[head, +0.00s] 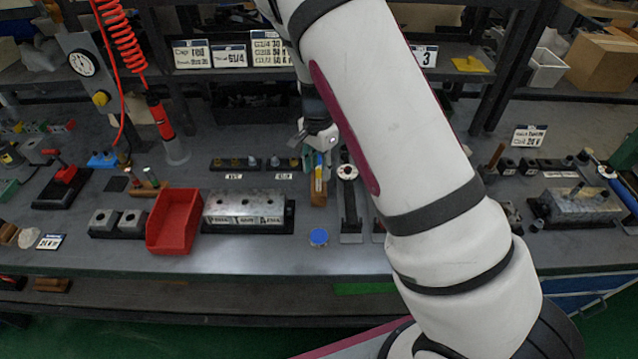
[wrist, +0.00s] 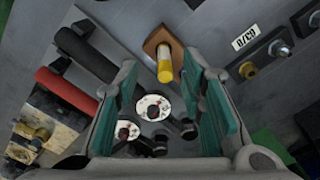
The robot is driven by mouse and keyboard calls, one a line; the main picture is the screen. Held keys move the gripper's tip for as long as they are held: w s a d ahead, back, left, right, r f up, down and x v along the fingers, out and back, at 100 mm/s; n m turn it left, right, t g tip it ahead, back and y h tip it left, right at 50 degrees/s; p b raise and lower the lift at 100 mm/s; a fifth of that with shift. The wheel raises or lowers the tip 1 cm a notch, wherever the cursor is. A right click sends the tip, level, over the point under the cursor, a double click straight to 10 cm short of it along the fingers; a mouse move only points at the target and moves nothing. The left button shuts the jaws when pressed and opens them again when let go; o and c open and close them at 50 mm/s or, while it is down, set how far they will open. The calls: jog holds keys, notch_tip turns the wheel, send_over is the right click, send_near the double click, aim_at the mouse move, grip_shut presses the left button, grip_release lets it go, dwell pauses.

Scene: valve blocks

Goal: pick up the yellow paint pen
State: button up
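The yellow paint pen (wrist: 165,66) stands in a brown wooden holder (wrist: 151,43) in the wrist view. In the head view the pen (head: 319,178) shows as a thin yellow upright above its holder (head: 319,198), just below my gripper. My gripper (wrist: 161,62) is open, with its teal-padded fingers spread to either side of the pen in the wrist view. Gaps show between the pen and both pads. In the head view my gripper (head: 320,150) is small and partly covered by its own links, so the depth between fingertips and pen is hard to tell.
Two round white-faced valve parts (wrist: 152,107) stand close by the pen. Red-handled (wrist: 68,93) and black-handled tools lie to the left in the wrist view. A metal valve block (head: 245,208) and a red bin (head: 174,222) stand left of the holder in the head view.

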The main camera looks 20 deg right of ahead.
aim_at(319, 180)
jog(key=shift+w+d+f+p, duration=0.1)
jog(key=shift+f+p, duration=0.05)
jog(key=shift+f, duration=0.9)
jog(key=shift+w+f+p, duration=0.15)
jog(key=shift+f+p, duration=0.05)
jog(key=shift+f, duration=0.8)
jog(key=shift+w+d+f+p, duration=0.1)
jog(key=shift+f+p, duration=0.05)
jog(key=shift+f, duration=0.9)
grip_shut()
